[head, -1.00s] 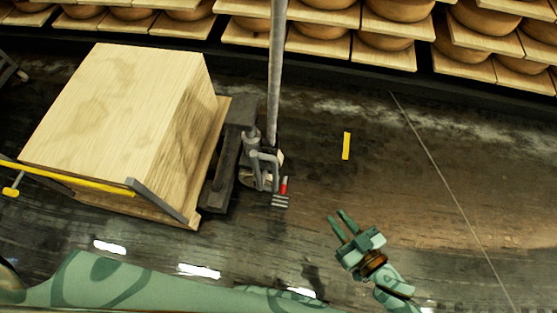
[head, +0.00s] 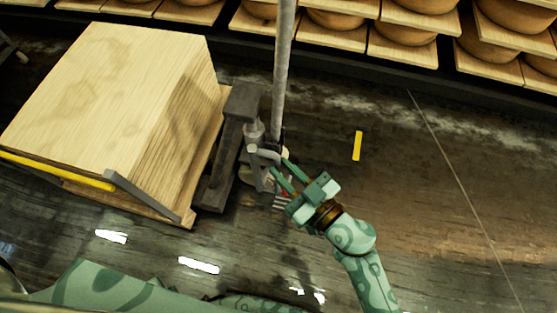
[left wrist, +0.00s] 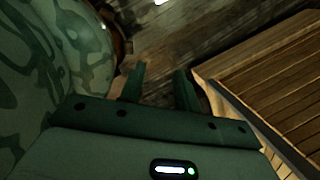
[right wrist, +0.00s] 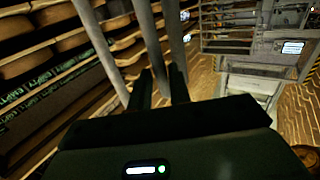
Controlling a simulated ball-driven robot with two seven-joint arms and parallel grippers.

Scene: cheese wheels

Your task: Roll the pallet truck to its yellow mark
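The pallet truck (head: 239,130) is dark grey, with a tall grey pole (head: 284,75) rising from its front. It stands under a pale wooden block-shaped load (head: 110,90) on a wooden base. The yellow mark (head: 357,145) is a short strip on the floor, right of the truck and clear of it. My right gripper (head: 280,168) is open, its fingers at the foot of the pole; I cannot tell if they touch it. The right wrist view shows its fingers (right wrist: 159,84) apart with poles beyond. My left gripper (left wrist: 157,78) is open and empty, left of a slatted wooden surface (left wrist: 270,80).
Shelves of cheese wheels (head: 420,45) line the back. The dark, shiny floor (head: 430,220) is open around the mark and to the right. A thin line crosses it.

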